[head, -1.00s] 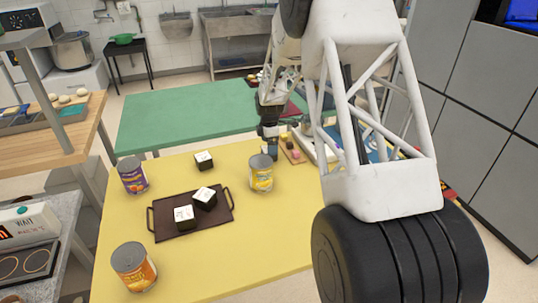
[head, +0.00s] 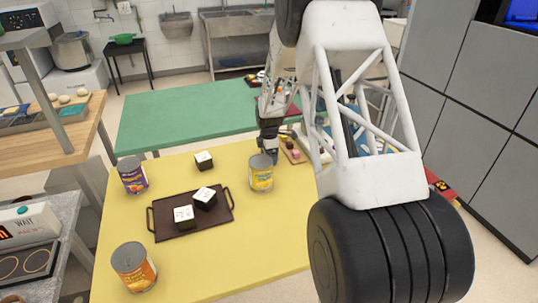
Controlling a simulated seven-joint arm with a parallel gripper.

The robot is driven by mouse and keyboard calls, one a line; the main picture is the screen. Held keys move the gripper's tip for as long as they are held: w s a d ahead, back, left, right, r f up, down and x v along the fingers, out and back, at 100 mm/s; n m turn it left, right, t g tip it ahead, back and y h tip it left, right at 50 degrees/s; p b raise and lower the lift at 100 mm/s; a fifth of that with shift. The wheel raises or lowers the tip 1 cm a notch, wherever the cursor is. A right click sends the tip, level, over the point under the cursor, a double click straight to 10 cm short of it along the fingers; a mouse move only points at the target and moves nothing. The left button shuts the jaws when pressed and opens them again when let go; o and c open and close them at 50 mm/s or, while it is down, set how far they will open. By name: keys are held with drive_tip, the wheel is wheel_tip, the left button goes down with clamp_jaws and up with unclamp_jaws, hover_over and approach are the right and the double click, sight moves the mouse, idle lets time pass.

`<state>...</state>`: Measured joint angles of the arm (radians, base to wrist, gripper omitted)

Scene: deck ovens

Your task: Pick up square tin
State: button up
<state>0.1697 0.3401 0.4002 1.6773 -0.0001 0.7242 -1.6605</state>
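Small square black tins with white tops are on the yellow table. One tin (head: 204,160) stands alone towards the back. Two more, the left one (head: 184,217) and the right one (head: 205,198), sit on a dark tray (head: 165,234) with handles. Which of them is the square tin I cannot tell. My gripper (head: 268,150) hangs at the back right of the table, behind the yellow-labelled can (head: 261,174) and to the right of the lone tin. Its fingers are too small and partly hidden to show whether they are open.
A purple-labelled can (head: 132,175) stands at the left of the yellow table (head: 215,268), and an orange-labelled can (head: 134,267) at the front left. A green table (head: 180,115) is behind. Small pastry-like items on a board (head: 293,152) lie right of my gripper.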

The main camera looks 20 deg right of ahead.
drive_tip(key=c, duration=1.1)
drive_tip(key=shift+r, duration=0.15)
drive_tip(key=shift+r, duration=4.85)
